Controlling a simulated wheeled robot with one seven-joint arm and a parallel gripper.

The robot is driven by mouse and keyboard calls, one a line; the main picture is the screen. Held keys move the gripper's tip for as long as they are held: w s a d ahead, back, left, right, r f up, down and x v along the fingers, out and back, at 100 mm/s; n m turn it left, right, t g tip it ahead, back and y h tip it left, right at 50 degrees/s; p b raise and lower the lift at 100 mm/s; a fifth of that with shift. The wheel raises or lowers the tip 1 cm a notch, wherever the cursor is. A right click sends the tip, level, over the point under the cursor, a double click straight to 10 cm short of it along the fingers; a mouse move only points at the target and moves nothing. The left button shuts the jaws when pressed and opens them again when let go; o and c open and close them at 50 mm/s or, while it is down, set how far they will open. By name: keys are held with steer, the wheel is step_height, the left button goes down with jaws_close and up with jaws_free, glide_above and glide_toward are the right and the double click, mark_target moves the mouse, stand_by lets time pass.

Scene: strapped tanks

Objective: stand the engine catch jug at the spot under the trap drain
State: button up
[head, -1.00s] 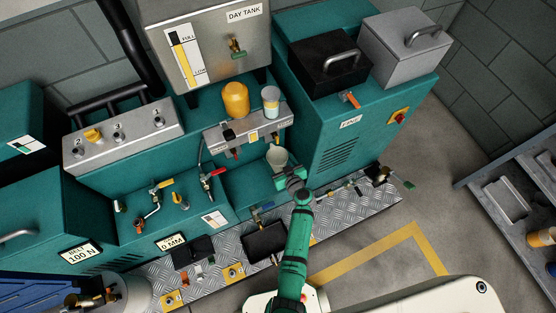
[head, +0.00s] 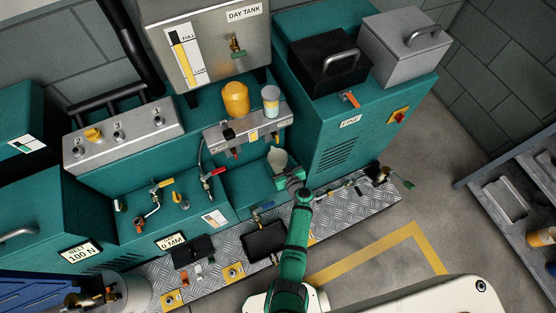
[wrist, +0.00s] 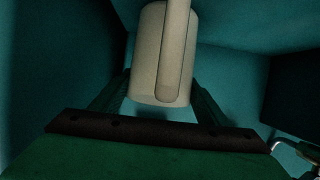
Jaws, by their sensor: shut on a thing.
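The cream jug (head: 278,159) is in the green recess below the bracket with the two filter bowls. My gripper (head: 287,174) is shut on it from the front right. In the wrist view the jug (wrist: 146,58) stands between the fingers (wrist: 155,105), with its upright handle (wrist: 174,50) facing the camera. It looks upright; I cannot tell whether its base touches the recess floor. Small drain fittings (head: 267,142) hang under the bracket just above the jug. I cannot read which one is the trap drain, and no spot mark shows under the jug.
The bracket (head: 245,130) carries a yellow bowl (head: 235,98) and a clear-and-blue bowl (head: 271,100). A red-handled valve (head: 214,173) is left of the recess. The teal cabinet (head: 345,125) walls its right side. A black tray (head: 264,241) lies on the tread plate in front.

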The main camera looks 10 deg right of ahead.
steer(key=o, duration=1.2)
steer(key=shift+f, duration=0.1)
steer(key=v, duration=1.1)
steer(key=s+a+r+m+g+h, duration=0.1)
steer(key=s+a+h, duration=0.15)
steer(key=s, duration=0.65)
steer(key=s+a+r+m+g+h, duration=0.1)
steer(key=s+a, duration=0.3)
steer(key=s, duration=0.6)
steer(key=s+a+r+t, duration=0.1)
steer(key=s+a+r, duration=0.1)
steer(key=r, duration=0.7)
steer(key=s+a+r+t, duration=0.1)
steer(key=s+a+r, duration=0.2)
steer(key=r, duration=0.7)
steer(key=s+a+r+t+y, duration=0.1)
steer(key=s+a+r+t, duration=0.1)
steer(key=s+r, duration=0.4)
steer(key=shift+s+a+r, duration=0.1)
steer(key=shift+a+r, duration=0.1)
steer(key=shift+r, duration=0.45)
steer(key=shift+a+r, duration=0.25)
steer(key=shift+r, duration=0.4)
steer(key=shift+s+a+r, duration=0.1)
steer(key=shift+a+r, duration=0.1)
steer(key=shift+r, duration=0.45)
